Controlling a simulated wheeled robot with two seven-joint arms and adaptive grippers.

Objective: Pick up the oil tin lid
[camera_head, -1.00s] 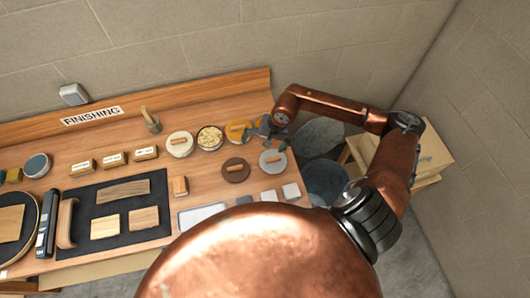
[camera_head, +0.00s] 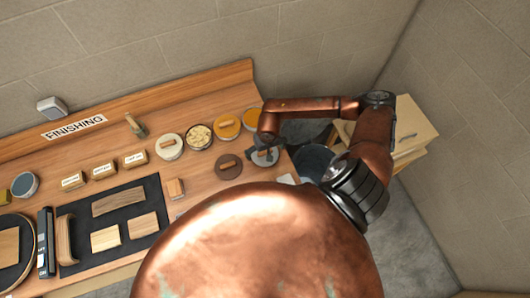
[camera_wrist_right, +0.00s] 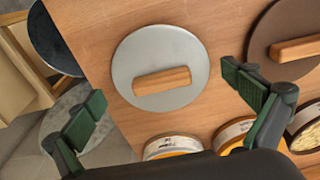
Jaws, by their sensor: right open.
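A round grey lid (camera_head: 265,159) with a wooden bar handle lies flat near the right end of the bench. A dark brown lid (camera_head: 228,168) with a similar handle lies to its left. I cannot read which one belongs to the oil tin. My right gripper (camera_head: 262,149) is over the grey lid and partly hides it. In the right wrist view the grey lid (camera_wrist_right: 150,42) lies ahead between the open, empty fingers (camera_wrist_right: 170,105), apart from them. The brown lid (camera_wrist_right: 276,22) is at the upper right there. My left gripper is not in view.
Behind the lids stand two orange-topped tins (camera_head: 228,127), a tin of pale chips (camera_head: 199,137) and a white-lidded tin (camera_head: 169,147). Dark round bins (camera_head: 314,160) stand just past the bench's right edge. A black mat (camera_head: 110,220) with wood pieces lies left.

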